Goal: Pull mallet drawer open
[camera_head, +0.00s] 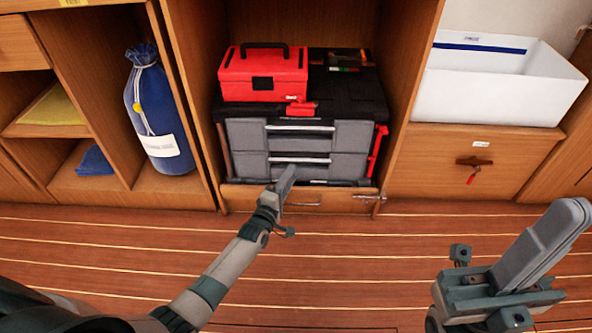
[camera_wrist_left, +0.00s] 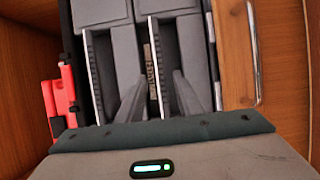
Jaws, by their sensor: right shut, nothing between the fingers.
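A grey-fronted tool chest with a black top (camera_head: 345,95) stands in the open cabinet bay, with two stacked drawers. The upper drawer (camera_head: 350,135) and lower drawer (camera_head: 348,167) both look closed. I cannot read which one is the mallet drawer. My left gripper (camera_head: 287,180) is at the lower drawer front. In the left wrist view its two fingers (camera_wrist_left: 159,85) are apart, one on each side of the lower drawer's bar handle (camera_wrist_left: 156,55); contact is not clear. My right gripper (camera_head: 570,215) is shut and empty, at the right above the floor.
A red toolbox (camera_head: 262,75) sits on the chest. Below the chest is a wooden drawer front (camera_head: 240,196) with a metal handle. A blue bag (camera_head: 155,120) stands in the left bay; a white bin (camera_head: 495,85) is at the right. The plank floor (camera_head: 345,240) in front is clear.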

